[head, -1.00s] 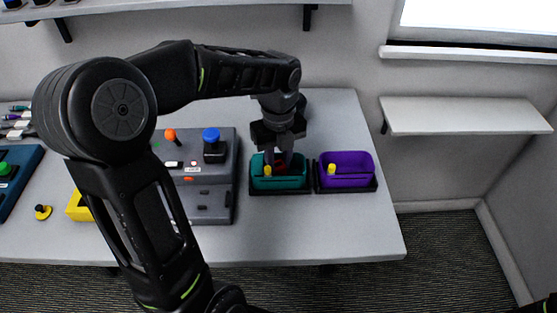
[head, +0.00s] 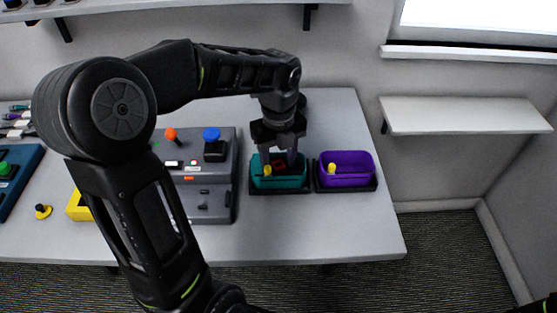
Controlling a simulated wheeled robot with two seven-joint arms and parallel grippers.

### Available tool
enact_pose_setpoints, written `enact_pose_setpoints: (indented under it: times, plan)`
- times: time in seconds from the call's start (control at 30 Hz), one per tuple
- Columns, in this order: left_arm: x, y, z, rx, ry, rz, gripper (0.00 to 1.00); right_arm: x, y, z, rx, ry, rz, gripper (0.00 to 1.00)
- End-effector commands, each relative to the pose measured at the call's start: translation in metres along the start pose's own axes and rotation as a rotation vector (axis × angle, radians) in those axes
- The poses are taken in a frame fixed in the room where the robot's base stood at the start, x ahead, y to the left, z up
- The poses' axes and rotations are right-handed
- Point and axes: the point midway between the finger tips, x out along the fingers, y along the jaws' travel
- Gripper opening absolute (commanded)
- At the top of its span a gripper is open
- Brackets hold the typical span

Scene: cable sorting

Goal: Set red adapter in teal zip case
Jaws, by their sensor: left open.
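The teal zip case (head: 278,184) sits open on the table, right of the grey panel box. The red adapter (head: 279,163) shows as a small dark red patch inside the case, between my fingers and partly hidden by them. My left gripper (head: 279,160) points down over the teal case. It is open, with one finger on each side of the red adapter. My right gripper is not in view.
A purple case (head: 347,181) with a yellow tab stands close to the right of the teal one. The grey panel box (head: 212,205) with knobs stands to the left. The table (head: 335,230) is clear in front of the cases. A wall shelf (head: 465,115) is at right.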

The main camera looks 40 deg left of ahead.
Motion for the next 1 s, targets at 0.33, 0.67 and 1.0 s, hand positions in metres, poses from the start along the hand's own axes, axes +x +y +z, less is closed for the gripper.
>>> enact_pose_setpoints:
  times: [0.33, 0.67, 1.0]
  plan:
    - [-0.057, -0.001, 0.001, -0.001, -0.004, -0.005, 0.48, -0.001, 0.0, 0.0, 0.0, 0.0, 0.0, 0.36]
    - [-0.114, -0.001, 0.0, 0.001, -0.002, -0.002, 0.48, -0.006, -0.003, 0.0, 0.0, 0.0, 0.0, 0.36]
    - [-0.119, 0.0, 0.0, 0.001, -0.001, -0.001, 0.48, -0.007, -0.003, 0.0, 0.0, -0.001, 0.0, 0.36]
